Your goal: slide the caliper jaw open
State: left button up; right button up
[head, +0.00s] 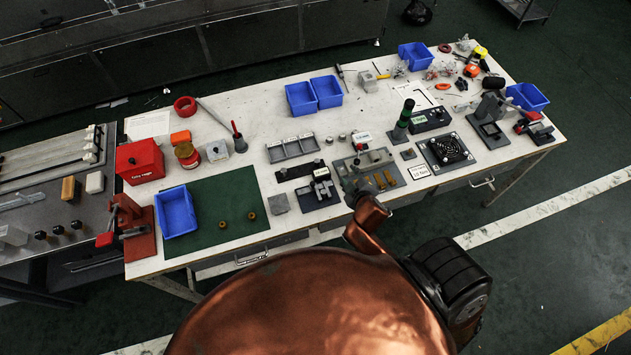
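I cannot make out the caliper or its jaw with certainty at this size. My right gripper (352,187) is small and dark, beyond my copper-coloured wrist. It is over the front edge of a grey fixture plate (343,163) that carries brass-coloured pieces (385,179), near the middle of the white bench. Its fingers blend with the grey parts there, so I cannot tell whether they are open, shut or touching anything. My wrist and the gripper hide part of the fixture's front. My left gripper is not in view.
Left of the fixture are a small black-based device (318,193) and a grey divided tray (293,148). A green mat (215,226) with a blue bin (175,212) has free room.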

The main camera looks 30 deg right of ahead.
jog(key=w+a+r+n+t+y, duration=0.2)
jog(key=w+a+r+n+t, duration=0.3)
jog(key=r, duration=0.4)
jog(key=w+a+r+n+t+y, duration=0.2)
jog(key=w+a+r+n, duration=0.1)
jog(key=w+r+n, duration=0.4)
jog(key=a+r+n+y, duration=0.5)
jog(key=a+n+y, duration=0.35)
jog(key=a, duration=0.25)
jog(key=s+a+f+n+g+y, duration=0.2)
jog(key=a+n+g, duration=0.2)
jog(key=n, duration=0.3)
jog(key=n+g+h, duration=0.8)
jog(key=n+g, duration=0.1)
jog(key=n, duration=0.1)
send_near(314, 183)
jog(key=p+x, duration=0.1)
jog(key=x, duration=0.7)
jog(key=shift+a, duration=0.1)
